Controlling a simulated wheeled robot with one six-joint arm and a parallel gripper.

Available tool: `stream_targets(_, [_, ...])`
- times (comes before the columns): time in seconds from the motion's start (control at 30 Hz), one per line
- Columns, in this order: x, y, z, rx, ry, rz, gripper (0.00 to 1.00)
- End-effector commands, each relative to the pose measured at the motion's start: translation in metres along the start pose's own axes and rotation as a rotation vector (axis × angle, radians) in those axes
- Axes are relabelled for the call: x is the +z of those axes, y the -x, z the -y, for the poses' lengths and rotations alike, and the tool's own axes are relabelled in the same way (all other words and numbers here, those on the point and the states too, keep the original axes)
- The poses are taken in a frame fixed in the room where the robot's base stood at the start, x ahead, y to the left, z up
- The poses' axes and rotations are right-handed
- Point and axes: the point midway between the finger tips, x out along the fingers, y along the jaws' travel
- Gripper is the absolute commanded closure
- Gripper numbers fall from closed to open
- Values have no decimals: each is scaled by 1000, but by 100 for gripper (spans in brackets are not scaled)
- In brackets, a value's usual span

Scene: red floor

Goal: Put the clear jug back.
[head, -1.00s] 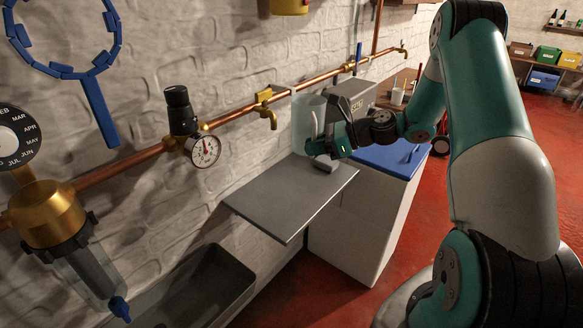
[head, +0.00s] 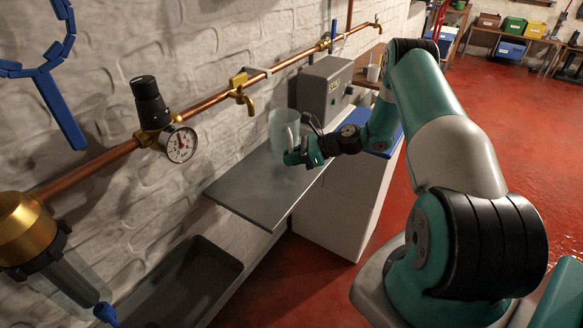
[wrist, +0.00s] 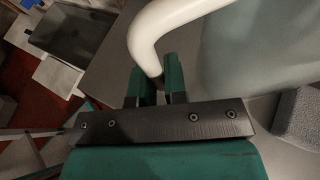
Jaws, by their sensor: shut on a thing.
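The clear jug (head: 279,132) is upright at the shelf by the wall in the head view. Its bottom is partly hidden by my gripper, so I cannot tell whether it touches the shelf. My gripper (head: 292,158) is at the jug's right side, low on its handle. In the wrist view, my gripper's fingers (wrist: 160,84) are shut on the lower end of the white curved handle (wrist: 147,38). The jug's pale see-through body (wrist: 262,45) fills the upper right there.
The grey shelf (head: 245,200) has bare room left of the jug. A brass tap (head: 243,97) on the copper pipe is close above. A grey box (head: 322,88) stands behind right. A dark trough (head: 185,285) lies below. A grey block (wrist: 302,118) is near the jug in the wrist view.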

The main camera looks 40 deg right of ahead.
Motion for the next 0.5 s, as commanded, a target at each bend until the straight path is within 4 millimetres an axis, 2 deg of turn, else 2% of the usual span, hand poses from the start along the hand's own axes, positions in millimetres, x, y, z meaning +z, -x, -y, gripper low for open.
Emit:
stream_targets(0.23, [-31, -12, 0, -1, -2, 1, 100])
stream_targets(0.5, [-36, -14, 0, -2, 0, 0, 100])
